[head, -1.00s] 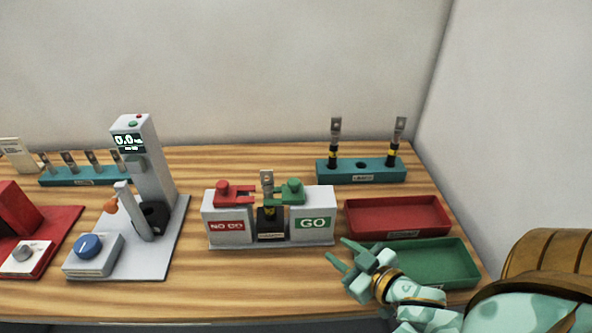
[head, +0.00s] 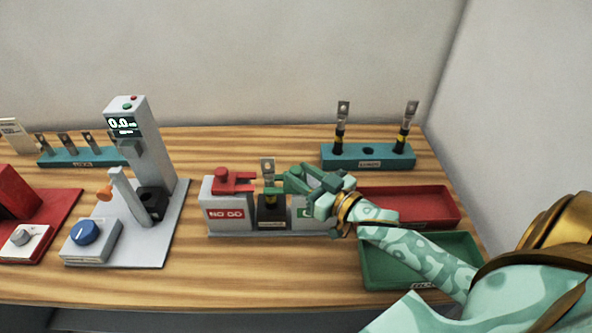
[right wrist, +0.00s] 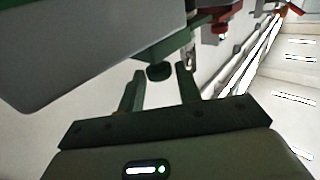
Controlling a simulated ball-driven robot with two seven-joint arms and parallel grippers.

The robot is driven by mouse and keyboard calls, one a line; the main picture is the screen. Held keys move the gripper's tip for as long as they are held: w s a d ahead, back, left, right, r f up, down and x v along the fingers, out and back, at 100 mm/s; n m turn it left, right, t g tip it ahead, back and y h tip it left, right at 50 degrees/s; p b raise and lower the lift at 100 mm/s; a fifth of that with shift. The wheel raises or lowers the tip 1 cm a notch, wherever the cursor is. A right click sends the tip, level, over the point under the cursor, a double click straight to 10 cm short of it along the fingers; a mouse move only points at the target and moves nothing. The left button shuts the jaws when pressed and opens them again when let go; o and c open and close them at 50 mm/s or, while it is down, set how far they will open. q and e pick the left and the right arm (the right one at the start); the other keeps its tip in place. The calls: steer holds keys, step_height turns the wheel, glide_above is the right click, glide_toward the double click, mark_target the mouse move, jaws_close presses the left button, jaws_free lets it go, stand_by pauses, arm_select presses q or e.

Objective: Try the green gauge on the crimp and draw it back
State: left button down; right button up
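The lug with the crimp (head: 267,168) stands upright in the black holder in the middle of the gauge stand (head: 228,228). The green gauge (right wrist: 170,48) sits on the GO side; in the head view my right gripper mostly hides it. In the right wrist view its dark round knob (right wrist: 159,72) lies just beyond and between my fingertips. My right gripper (head: 300,180) is open, its two fingers apart with a gap around the knob; I see no clear contact. The red gauge (head: 232,182) sits on the NO GO side. My left gripper is not in view.
A red tray (head: 440,221) and a green tray (head: 375,282) are at the right, the green one under my right forearm. A teal rack (head: 368,161) with two lugs stands behind. A grey tester (head: 140,140) stands left. The table in front of the stand is clear.

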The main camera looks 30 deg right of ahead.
steer(key=shift+x, duration=1.2)
jaws_close()
steer(key=s+d, duration=0.1)
steer(key=s+d+p, duration=0.1)
steer(key=d, duration=0.1)
steer(key=shift+d, duration=0.25)
steer(key=shift+s+d, duration=0.2)
steer(key=shift+d, duration=0.15)
